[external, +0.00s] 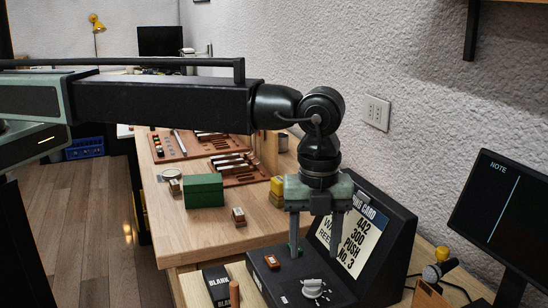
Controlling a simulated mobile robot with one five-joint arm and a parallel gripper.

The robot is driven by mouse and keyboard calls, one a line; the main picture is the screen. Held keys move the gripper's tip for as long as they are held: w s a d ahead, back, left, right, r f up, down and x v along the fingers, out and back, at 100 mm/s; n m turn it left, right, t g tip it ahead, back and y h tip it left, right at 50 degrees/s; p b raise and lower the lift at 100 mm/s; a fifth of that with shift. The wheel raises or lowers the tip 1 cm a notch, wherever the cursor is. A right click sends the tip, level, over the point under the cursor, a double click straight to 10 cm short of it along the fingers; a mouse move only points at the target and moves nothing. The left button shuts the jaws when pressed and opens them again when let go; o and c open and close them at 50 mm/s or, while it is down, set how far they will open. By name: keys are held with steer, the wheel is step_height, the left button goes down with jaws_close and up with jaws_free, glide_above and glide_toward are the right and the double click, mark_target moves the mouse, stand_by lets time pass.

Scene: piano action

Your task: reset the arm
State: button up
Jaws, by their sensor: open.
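My arm (165,100) reaches in from the left and bends down at its wrist. My gripper (315,245) points down with its two fingers apart and nothing visible between them. It hangs above or in front of a black console with a slanted sign panel (352,232), which carries a card reading "442 300 PUSH No. 3". Whether the fingertips touch the console cannot be told.
A green box (204,191), a small wooden block (238,217) and brown trays of parts (245,170) are on the wooden bench (180,235). A yellow object (277,188) is behind my gripper. A monitor (505,215) stands at right, beside the textured wall. A black "BLANK" box (217,283) is at the front.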

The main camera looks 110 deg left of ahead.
steer(key=s+d+n, duration=0.3)
steer(key=s+n, duration=0.1)
steer(key=s, duration=0.6)
steer(key=s+d+f+n+b, duration=0.1)
steer(key=s+d+n, duration=0.3)
steer(key=s, duration=0.7)
steer(key=s+d+f+n, duration=0.1)
steer(key=s+d+n, duration=0.2)
steer(key=s, duration=0.7)
steer(key=shift+s+d+n+b, duration=0.3)
steer(key=shift+s+n+b, duration=0.1)
steer(key=shift+n, duration=0.6)
